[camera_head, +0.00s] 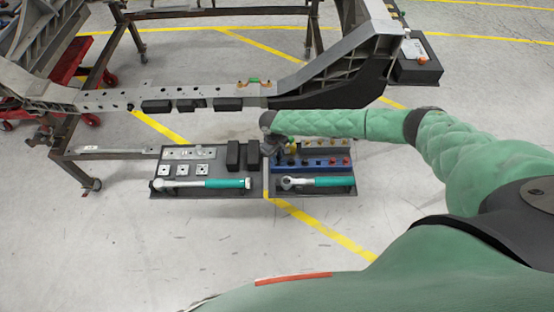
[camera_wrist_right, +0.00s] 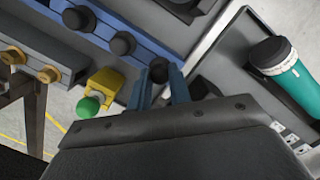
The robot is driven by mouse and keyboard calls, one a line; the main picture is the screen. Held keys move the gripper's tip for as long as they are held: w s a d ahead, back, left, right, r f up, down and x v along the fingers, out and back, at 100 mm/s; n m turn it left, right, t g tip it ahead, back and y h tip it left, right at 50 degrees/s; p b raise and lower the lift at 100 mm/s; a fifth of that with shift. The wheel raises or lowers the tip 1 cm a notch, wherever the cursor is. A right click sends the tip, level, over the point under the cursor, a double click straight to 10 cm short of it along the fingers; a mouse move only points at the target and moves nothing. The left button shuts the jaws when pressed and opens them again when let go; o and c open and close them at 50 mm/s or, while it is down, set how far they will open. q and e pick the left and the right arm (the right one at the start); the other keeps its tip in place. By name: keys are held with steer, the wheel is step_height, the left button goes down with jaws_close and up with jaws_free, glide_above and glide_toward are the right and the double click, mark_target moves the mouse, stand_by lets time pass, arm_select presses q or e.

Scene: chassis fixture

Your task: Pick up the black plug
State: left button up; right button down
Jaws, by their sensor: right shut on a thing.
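Black plugs stand in a row on a blue rack (camera_head: 315,168). In the right wrist view, two plugs, one at the corner (camera_wrist_right: 75,18) and one beside it (camera_wrist_right: 122,44), are clear of my fingers. My right gripper (camera_head: 272,150) is over the left end of the rack. In the wrist view its two blue fingers (camera_wrist_right: 159,84) are shut on the black plug (camera_wrist_right: 159,68) at the row's end. I cannot tell whether this plug is seated or lifted. My left gripper is out of view.
A yellow block with a green knob (camera_wrist_right: 92,100) is close to the right gripper. A grey rack with brass fittings (camera_wrist_right: 30,60) lies beyond it. Torque wrenches (camera_head: 200,184) lie along the trays' front. The chassis frame (camera_head: 205,98) stands behind.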

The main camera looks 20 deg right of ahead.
step_height(320, 180, up, 2)
steer(key=shift+r+b, duration=0.1)
steer(key=shift+b, duration=0.5)
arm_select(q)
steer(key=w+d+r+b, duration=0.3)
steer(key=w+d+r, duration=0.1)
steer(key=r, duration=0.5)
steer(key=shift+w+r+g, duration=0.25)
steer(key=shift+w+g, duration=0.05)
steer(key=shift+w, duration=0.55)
arm_select(e)
steer(key=s+r, duration=0.7)
steer(key=s, duration=0.4)
steer(key=shift+s+a+r, duration=0.2)
steer(key=shift+s+r, duration=0.05)
steer(key=shift+s, duration=0.1)
arm_select(q)
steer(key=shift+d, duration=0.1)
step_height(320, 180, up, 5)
steer(key=p, duration=0.5)
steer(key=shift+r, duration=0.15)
arm_select(e)
step_height(320, 180, up, 5)
steer(key=shift+f, duration=0.1)
steer(key=shift+w, duration=0.1)
